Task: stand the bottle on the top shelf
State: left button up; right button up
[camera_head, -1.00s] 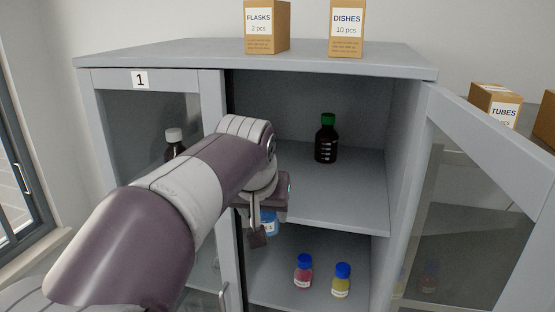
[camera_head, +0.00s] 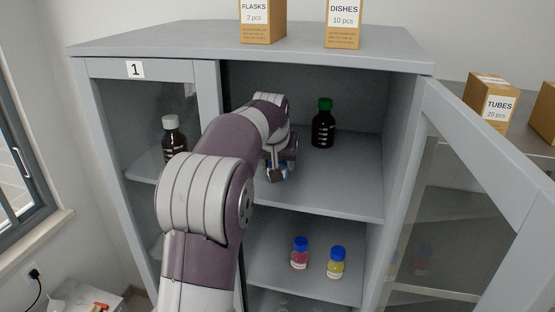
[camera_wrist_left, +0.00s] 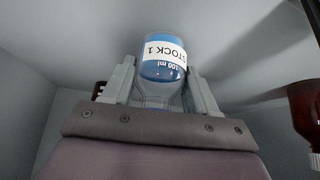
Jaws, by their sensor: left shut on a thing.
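My left gripper (camera_head: 275,170) reaches inside the open cabinet, just above the top shelf (camera_head: 335,190), left of a dark bottle with a green cap. It is shut on a clear bottle of blue liquid, labelled "STOCK 1" in the left wrist view (camera_wrist_left: 162,62). In the head view my gripper and wrist hide most of this bottle; only a bit of blue shows. I cannot tell whether its base touches the shelf. My right gripper is not in view.
The green-capped dark bottle (camera_head: 323,125) stands on the top shelf. Blue-capped red (camera_head: 300,253) and yellow (camera_head: 336,262) bottles stand on the shelf below. A white-capped bottle (camera_head: 173,136) is behind the left door's glass. The right door (camera_head: 490,170) is open. Shelf room is free at right front.

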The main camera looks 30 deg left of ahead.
pick_arm(q)
jog(key=shift+s+r, duration=0.1)
jog(key=shift+s, duration=0.1)
jog(key=shift+w+f+b, duration=0.15)
jog(key=shift+f+b, duration=0.15)
jog(key=o, duration=1.2)
jog(key=shift+w, duration=0.1)
jog(key=shift+r, duration=0.1)
